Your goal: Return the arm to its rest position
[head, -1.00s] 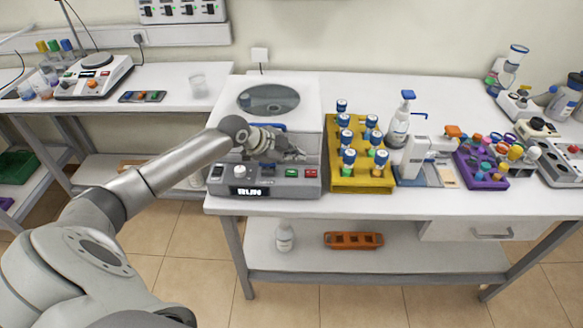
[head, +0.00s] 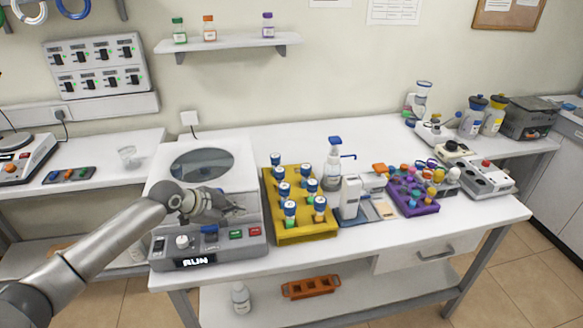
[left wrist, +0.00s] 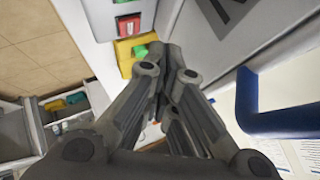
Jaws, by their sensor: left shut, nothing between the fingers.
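My left arm (head: 110,237) reaches in from the left in the head view. Its gripper (head: 236,210) is over the front of the centrifuge (head: 205,165), above the control panel. In the left wrist view the gripper (left wrist: 172,60) has its fingers together with nothing between them. The centrifuge lid is closed, and its display (head: 196,262) reads "RUN". A blue handle (left wrist: 285,120) shows close by at the right of the left wrist view. My right gripper is in neither view.
A yellow rack (head: 303,238) of blue-capped vials stands just right of the centrifuge. Past it are a pump bottle (head: 333,165), a white instrument (head: 350,197) and a purple rack (head: 414,208). A shelf (head: 228,45) with small bottles is on the wall.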

